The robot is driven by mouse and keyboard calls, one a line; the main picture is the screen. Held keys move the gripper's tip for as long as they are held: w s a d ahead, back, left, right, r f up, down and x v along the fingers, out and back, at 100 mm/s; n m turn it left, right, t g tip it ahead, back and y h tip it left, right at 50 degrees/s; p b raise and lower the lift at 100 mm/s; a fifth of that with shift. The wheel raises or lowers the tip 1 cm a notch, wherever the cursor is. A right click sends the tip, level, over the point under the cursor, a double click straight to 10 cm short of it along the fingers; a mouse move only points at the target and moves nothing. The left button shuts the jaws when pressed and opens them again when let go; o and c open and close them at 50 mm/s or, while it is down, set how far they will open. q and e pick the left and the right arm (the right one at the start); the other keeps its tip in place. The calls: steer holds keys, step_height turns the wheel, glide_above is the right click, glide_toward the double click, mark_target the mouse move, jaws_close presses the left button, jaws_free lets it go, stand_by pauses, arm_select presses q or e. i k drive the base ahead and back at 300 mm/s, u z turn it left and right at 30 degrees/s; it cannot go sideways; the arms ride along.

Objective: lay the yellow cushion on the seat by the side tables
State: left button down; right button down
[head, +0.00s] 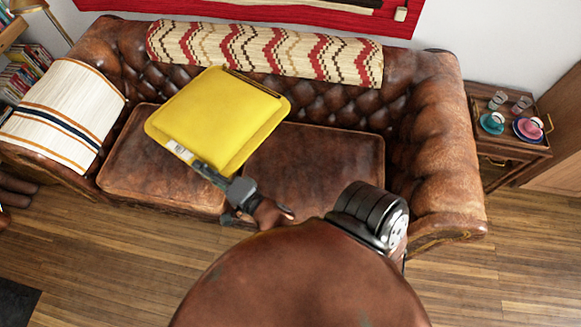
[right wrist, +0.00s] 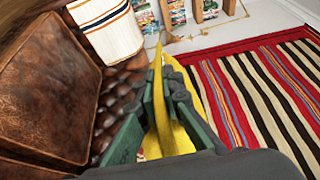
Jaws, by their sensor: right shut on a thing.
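The yellow cushion (head: 222,112) is tilted over the left part of the brown leather sofa, in front of its backrest. My right gripper (head: 190,160) is shut on the cushion's near edge. In the right wrist view the cushion (right wrist: 160,105) shows as a thin yellow edge between the two fingers (right wrist: 160,120). The sofa has a left seat pad (head: 125,165) and a bare right seat pad (head: 335,165). A side table (head: 495,150) stands beyond the sofa's right arm. I cannot tell whether the cushion touches the sofa. My left gripper is not seen.
A zigzag throw (head: 270,50) lies along the sofa back, and a striped throw (head: 65,115) covers the left arm. Cups (head: 492,122) and glasses stand on the side table. A striped red textile (right wrist: 255,90) hangs behind. Wooden floor (head: 500,270) is clear at the right.

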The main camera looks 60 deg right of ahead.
mark_target(314, 172)
steer(key=u, duration=0.8)
steer(key=i, duration=2.2)
steer(key=z, duration=4.2)
